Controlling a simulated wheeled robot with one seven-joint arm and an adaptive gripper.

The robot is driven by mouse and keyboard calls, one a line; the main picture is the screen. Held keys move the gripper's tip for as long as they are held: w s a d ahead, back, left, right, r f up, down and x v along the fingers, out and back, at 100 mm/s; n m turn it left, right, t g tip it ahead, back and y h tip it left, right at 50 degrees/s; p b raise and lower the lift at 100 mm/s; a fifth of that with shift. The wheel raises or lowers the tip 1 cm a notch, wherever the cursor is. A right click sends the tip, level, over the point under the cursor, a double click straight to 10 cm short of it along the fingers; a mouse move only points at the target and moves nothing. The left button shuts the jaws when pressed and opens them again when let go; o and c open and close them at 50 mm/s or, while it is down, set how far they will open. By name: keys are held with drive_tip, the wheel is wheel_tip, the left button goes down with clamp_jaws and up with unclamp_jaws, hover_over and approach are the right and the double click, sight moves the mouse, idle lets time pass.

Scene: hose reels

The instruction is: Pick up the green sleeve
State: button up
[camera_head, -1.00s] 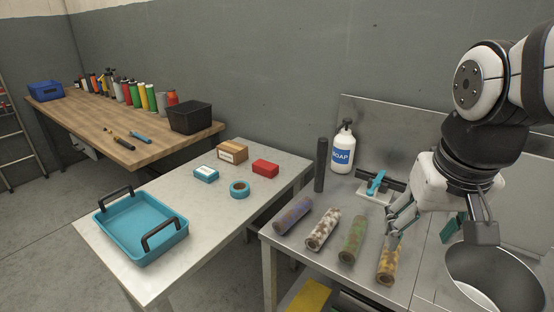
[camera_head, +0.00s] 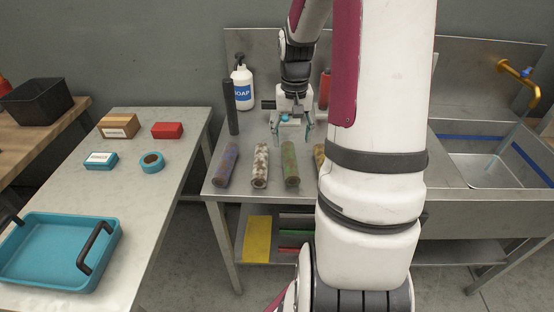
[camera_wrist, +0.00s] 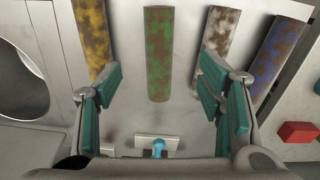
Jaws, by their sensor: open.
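The green sleeve (camera_head: 290,165) is a mottled green and brown tube lying on the steel counter, third from the left in a row of sleeves. In the wrist view the green sleeve (camera_wrist: 159,55) lies between the lines of my open fingers, ahead of them. My gripper (camera_head: 291,137) is open and empty, just behind the far end of the green sleeve in the head view. In the wrist view my gripper (camera_wrist: 165,95) shows teal finger pads spread wide. I cannot tell its exact height above the counter.
A purple-blue sleeve (camera_head: 227,166) and a white-brown sleeve (camera_head: 260,166) lie to the left. A yellow sleeve (camera_head: 320,158) is partly hidden by my arm. A soap bottle (camera_head: 243,89) and dark upright cylinder (camera_head: 230,107) stand behind. A blue tray (camera_head: 60,250) sits on the left table.

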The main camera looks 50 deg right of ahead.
sight(291, 163)
wheel_tip(291, 163, down, 12)
drive_tip(key=shift+d+f, duration=0.1)
drive_tip(key=shift+f, duration=0.05)
drive_tip(key=c, duration=1.3)
